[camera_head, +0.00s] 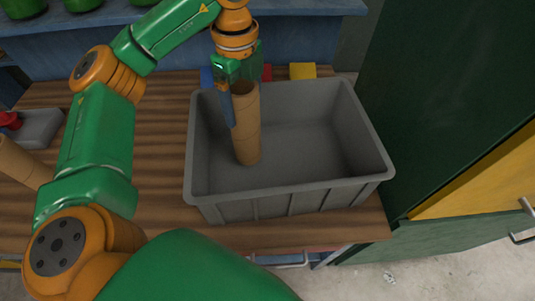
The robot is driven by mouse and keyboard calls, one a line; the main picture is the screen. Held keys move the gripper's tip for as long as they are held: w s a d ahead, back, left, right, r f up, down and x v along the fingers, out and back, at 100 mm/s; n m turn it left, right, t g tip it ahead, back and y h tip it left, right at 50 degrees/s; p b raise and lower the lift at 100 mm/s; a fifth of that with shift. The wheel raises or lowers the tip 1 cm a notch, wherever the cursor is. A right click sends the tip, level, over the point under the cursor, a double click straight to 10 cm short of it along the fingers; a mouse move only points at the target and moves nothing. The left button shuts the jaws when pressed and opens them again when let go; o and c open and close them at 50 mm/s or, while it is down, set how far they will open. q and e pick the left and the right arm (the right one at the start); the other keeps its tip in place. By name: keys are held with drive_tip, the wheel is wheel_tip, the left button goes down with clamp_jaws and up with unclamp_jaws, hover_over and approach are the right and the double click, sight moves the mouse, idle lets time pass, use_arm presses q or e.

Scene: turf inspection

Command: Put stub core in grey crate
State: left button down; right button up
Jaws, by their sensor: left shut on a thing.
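The stub core (246,125) is a brown cardboard tube. It hangs upright within the grey crate's outline, towards the left side. The grey crate (290,193) is an open, rectangular bin on the wooden bench, and the rest of its inside looks empty. My left gripper (238,88) is shut on the upper part of the stub core, over the crate's left back part. I cannot tell whether the tube's lower end touches the crate floor. My right gripper is not in view.
The wooden bench (165,150) holds another brown tube (22,163) at the far left, partly behind my arm, and a grey object with a red part (38,128). Yellow, red and blue pieces lie behind the crate. A dark green cabinet (430,100) stands close on the right.

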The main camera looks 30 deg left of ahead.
sight(241, 82)
use_arm(q)
wheel_tip(241, 82, down, 6)
drive_tip(key=shift+w+a+f+p, duration=0.15)
drive_tip(key=shift+f+p, duration=0.1)
drive_tip(key=shift+p, duration=0.3)
drive_tip(key=shift+f, duration=0.35)
unclamp_jaws()
drive_tip(key=shift+r, duration=0.35)
wheel_tip(241, 82, up, 5)
drive_tip(key=shift+w+b, duration=0.1)
drive_tip(key=shift+b, duration=0.25)
wheel_tip(241, 82, up, 7)
drive_tip(key=shift+f+p, duration=0.15)
drive_tip(key=shift+p, duration=0.85)
